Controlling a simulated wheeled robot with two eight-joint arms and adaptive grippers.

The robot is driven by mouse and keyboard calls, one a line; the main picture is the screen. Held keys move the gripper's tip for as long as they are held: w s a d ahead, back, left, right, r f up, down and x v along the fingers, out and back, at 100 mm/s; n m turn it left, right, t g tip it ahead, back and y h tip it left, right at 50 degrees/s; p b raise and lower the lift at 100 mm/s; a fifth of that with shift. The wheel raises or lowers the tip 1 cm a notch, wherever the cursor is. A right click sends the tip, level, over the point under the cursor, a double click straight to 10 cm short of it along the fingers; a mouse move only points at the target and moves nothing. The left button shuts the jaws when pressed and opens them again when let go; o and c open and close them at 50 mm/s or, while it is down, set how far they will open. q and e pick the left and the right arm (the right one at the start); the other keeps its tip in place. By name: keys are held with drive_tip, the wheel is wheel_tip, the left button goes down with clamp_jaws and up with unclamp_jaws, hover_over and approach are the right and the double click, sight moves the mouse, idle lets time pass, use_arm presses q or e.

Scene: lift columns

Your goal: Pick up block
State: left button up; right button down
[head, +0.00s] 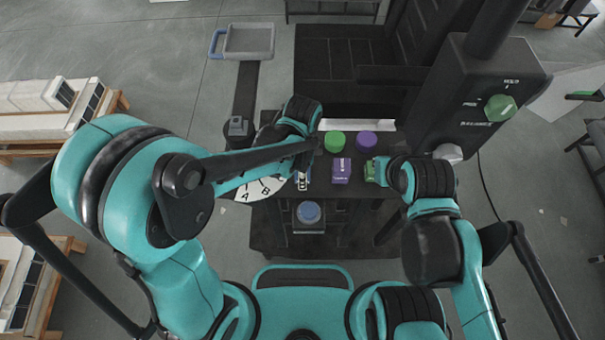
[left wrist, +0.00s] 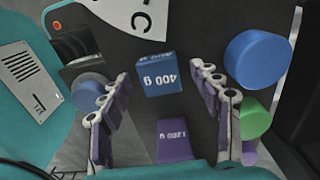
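The fingers are spread, with gaps on both sides of the block. In the head view my left gripper (head: 303,181) points down over the surface and mostly hides the blue block. A purple block (head: 341,170) stands just right of it; it also shows in the left wrist view (left wrist: 174,139), marked 1200 g. A green block (head: 370,171) is at my right gripper (head: 380,172), whose fingers are not clear.
A green cylinder (head: 334,141) and a purple cylinder (head: 367,140) stand behind the blocks; a blue cylinder (left wrist: 258,60) shows in the left wrist view. A column box with a green knob (head: 500,107) rises at the right.

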use_arm(q)
clamp_jaws()
